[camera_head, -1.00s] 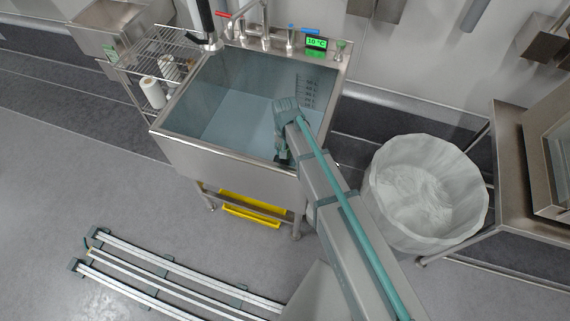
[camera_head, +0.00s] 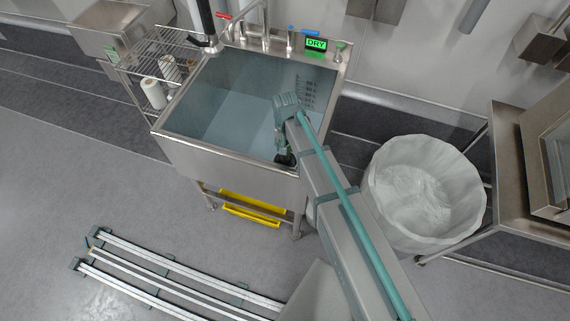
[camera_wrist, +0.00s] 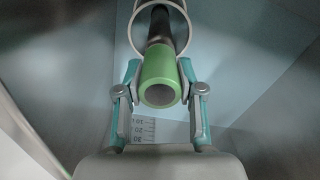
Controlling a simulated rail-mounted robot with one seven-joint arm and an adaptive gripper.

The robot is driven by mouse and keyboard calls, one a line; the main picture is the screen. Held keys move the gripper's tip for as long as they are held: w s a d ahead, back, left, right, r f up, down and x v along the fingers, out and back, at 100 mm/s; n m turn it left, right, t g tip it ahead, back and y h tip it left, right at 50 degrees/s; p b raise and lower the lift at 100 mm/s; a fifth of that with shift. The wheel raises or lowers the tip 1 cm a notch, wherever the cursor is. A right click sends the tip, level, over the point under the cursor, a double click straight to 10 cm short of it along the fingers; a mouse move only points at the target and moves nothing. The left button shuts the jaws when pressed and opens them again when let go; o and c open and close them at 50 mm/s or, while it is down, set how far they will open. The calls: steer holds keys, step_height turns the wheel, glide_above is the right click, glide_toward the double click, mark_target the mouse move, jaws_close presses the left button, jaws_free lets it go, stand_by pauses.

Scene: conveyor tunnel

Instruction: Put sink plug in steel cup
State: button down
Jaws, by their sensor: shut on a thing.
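My gripper (camera_wrist: 160,80) is shut on the green end of a tube-like piece, which I take to be the sink plug (camera_wrist: 159,66). Its round open end faces the wrist camera, and a dark shaft runs away from it. A pale ring surrounds the dark shaft at the top of the wrist view; I cannot tell whether it belongs to the plug. In the head view my gripper (camera_head: 284,146) is low over the front right of the sink basin, with a dark piece below it at the front rim. I cannot clearly make out the steel cup.
The steel sink (camera_head: 225,160) has high walls around my gripper. Taps (camera_head: 266,42) and a green display (camera_head: 316,44) reading DRY stand at its back. A wire rack (camera_head: 150,55) is on the left and a lined white bin (camera_head: 425,195) on the right.

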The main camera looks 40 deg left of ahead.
step_height(320, 180, up, 20)
steer(key=p, duration=0.8)
steer(key=shift+f+p, duration=0.25)
steer(key=shift+p, duration=0.15)
stand_by(0.6)
stand_by(0.8)
